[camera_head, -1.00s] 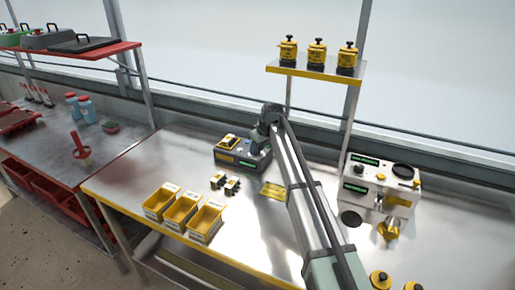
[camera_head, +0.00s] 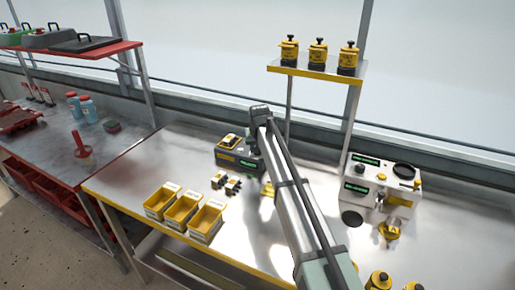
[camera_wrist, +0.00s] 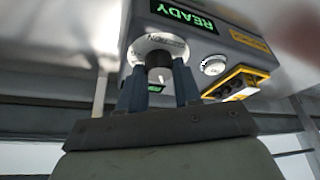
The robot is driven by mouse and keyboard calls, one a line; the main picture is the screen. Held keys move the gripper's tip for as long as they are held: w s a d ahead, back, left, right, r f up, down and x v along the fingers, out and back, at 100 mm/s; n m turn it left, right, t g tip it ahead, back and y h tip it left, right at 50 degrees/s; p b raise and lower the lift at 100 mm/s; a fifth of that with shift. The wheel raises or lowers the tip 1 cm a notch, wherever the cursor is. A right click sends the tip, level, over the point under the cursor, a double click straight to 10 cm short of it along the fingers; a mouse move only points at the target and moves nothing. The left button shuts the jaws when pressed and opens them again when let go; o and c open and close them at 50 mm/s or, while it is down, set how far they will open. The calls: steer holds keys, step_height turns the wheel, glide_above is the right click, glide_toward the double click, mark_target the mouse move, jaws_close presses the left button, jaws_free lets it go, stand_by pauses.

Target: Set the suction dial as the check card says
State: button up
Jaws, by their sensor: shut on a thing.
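The suction dial (camera_wrist: 159,62) shows in the wrist view as a dark knob on a pale round scale plate, on the front of a grey unit. My gripper (camera_wrist: 158,85) has one blue-grey finger on each side of the knob and is shut on it. A light pointer mark shows on the knob; the scale lettering is too small to read. In the head view the unit (camera_head: 228,158) stands at the back of the bench, and my arm hides the dial. A yellow card (camera_head: 267,188), perhaps the check card, lies partly behind my arm; its text is unreadable.
The unit has a green READY display (camera_wrist: 184,15), a white round button (camera_wrist: 214,65) and a yellow-framed part (camera_wrist: 237,83). Three yellow bins (camera_head: 182,212) and small parts (camera_head: 225,183) lie left of my arm. A white machine (camera_head: 381,188) stands right.

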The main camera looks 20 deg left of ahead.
stand_by(0.4)
steer(key=o, duration=1)
steer(key=shift+o, duration=0.2)
steer(key=v, duration=1.3)
steer(key=shift+r, duration=0.4)
steer(key=shift+s, duration=0.15)
